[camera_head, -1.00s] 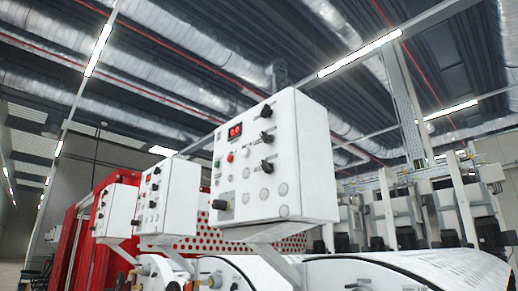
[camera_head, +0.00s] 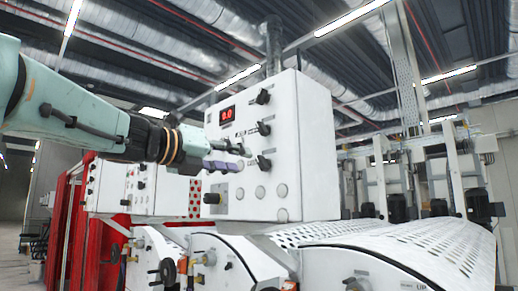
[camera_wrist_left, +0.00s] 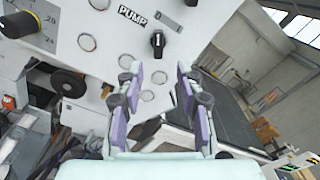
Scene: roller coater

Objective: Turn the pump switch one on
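The white control box (camera_head: 310,150) fills the middle of the head view, with a red display and several black knobs. In the left wrist view, a black knob (camera_wrist_left: 158,42) with a white mark sits beside the printed PUMP label (camera_wrist_left: 132,16). My left gripper (camera_head: 242,157) is in front of the box's face, near the lower black knob (camera_head: 264,162). In the wrist view, the open left gripper (camera_wrist_left: 159,74) has its two purple-padded fingers apart, with nothing between them. The PUMP knob appears just beyond the fingertips. My right gripper is not in view.
A black knob (camera_head: 212,198) juts from the box's lower left. White perforated machine covers (camera_head: 390,245) lie below and right. More control boxes and red panels stand at the left. A yellow-ringed dial (camera_wrist_left: 18,24) shows in the wrist view.

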